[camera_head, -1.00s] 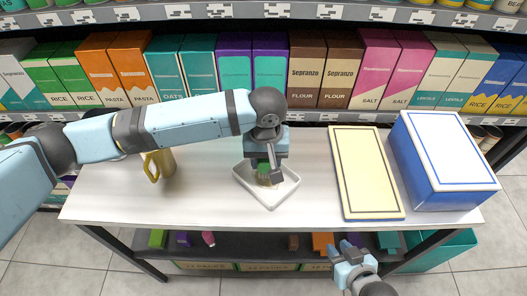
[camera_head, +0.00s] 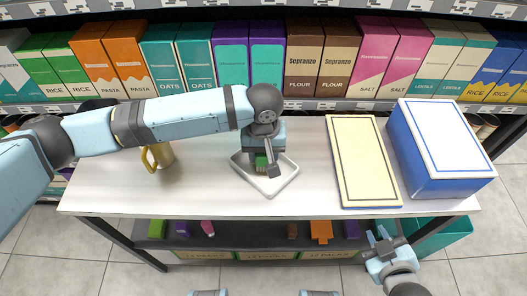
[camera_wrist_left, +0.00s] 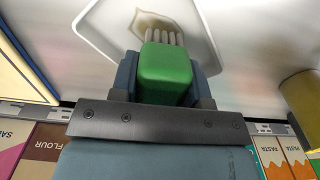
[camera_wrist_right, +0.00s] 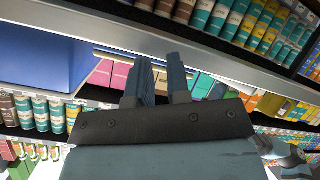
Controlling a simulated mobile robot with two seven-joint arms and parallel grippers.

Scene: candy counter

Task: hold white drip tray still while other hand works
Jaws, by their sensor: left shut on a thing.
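The white drip tray (camera_head: 279,184) lies on the counter near its middle. In the left wrist view the tray (camera_wrist_left: 108,28) has a brown stain (camera_wrist_left: 150,18) on its floor. My left gripper (camera_head: 262,165) is above the tray, shut on a green brush (camera_wrist_left: 166,72) whose pale bristles point down at the stain. Whether the bristles touch the tray I cannot tell. My right gripper (camera_head: 381,238) is open and empty, in front of the counter's front edge at the right, apart from the tray. The tray is not visible in the right wrist view.
A cream panel with a dark border (camera_head: 365,165) and a blue box with a white top (camera_head: 440,150) occupy the counter's right side. A yellow mug (camera_head: 160,156) stands left of the tray, beneath my left arm. Shelves of boxes line the back. The front left counter is clear.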

